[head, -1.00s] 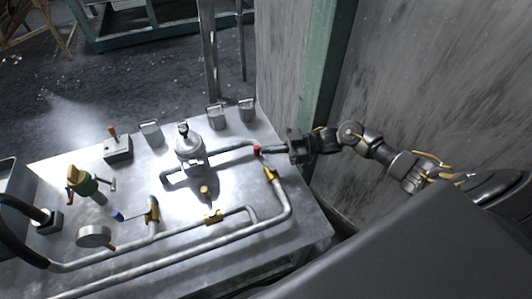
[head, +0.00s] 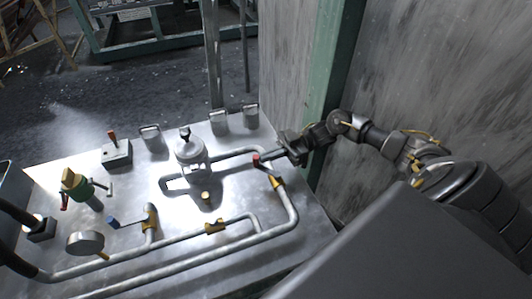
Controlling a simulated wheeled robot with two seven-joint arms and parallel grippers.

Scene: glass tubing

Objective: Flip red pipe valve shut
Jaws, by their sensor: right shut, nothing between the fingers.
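The red-handled valve lever (head: 256,160) sits on the pipe at the right of the metal bench in the head view. It slants from its red end at upper left down to a yellow valve body (head: 279,183) on the pipe. My right gripper (head: 275,153) reaches in from the right with its fingers closed and empty. The fingertips are right beside the red end, on its upper right. I cannot tell whether they touch it. My left gripper is out of view.
A blue-handled valve (head: 113,221), a green valve with a yellow top (head: 73,184), a round gauge (head: 85,243) and a lidded vessel (head: 190,151) stand to the left on the bench (head: 305,232). A green post (head: 325,100) and grey wall stand close behind my right arm.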

